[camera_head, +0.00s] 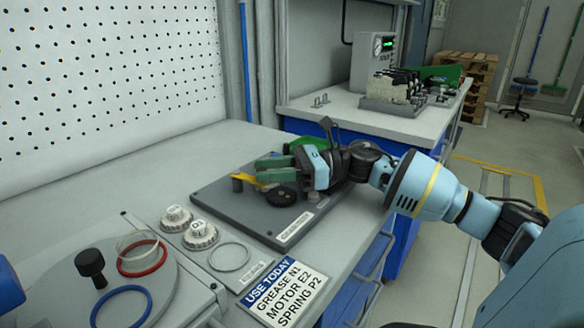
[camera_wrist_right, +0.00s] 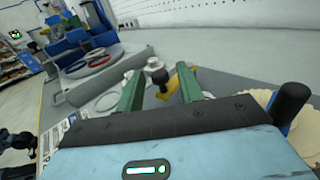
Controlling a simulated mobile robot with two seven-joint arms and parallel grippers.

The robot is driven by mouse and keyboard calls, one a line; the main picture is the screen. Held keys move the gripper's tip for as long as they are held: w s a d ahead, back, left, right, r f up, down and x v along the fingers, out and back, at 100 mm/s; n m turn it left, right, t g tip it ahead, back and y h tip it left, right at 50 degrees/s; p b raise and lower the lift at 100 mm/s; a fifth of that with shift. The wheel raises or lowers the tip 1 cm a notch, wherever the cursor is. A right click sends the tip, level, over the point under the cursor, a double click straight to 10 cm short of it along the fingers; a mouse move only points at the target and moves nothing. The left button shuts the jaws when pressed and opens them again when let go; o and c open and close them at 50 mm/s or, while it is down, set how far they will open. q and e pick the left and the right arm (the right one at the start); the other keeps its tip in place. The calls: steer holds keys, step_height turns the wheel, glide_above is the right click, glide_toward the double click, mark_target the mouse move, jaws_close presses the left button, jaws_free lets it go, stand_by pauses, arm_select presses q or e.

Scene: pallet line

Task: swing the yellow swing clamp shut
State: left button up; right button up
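The yellow swing clamp (camera_head: 245,178) is a flat yellow arm on the dark fixture plate (camera_head: 236,214), beside a short dark post (camera_head: 237,185). My right gripper (camera_head: 259,170) reaches in from the right, low over the plate, with its green fingers at the clamp. In the right wrist view the gripper (camera_wrist_right: 160,88) is open, with a clear gap between the fingers. The clamp (camera_wrist_right: 178,82) shows there beyond and between the fingertips, close to the right finger; I cannot tell whether they touch. The fingers hide part of the clamp in the head view. My left gripper is not in view.
A black knob (camera_head: 282,196) sits on the plate below the fingers. Two white dials (camera_head: 200,234), a loose ring (camera_head: 229,256), a "USE TODAY" card (camera_head: 285,291) and a round tray with rings (camera_head: 178,268) lie nearby. A perforated wall (camera_head: 110,75) stands behind. Bench at left back is clear.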

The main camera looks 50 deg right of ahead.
steer(key=shift+v, duration=3)
steer(key=shift+c, duration=0.5)
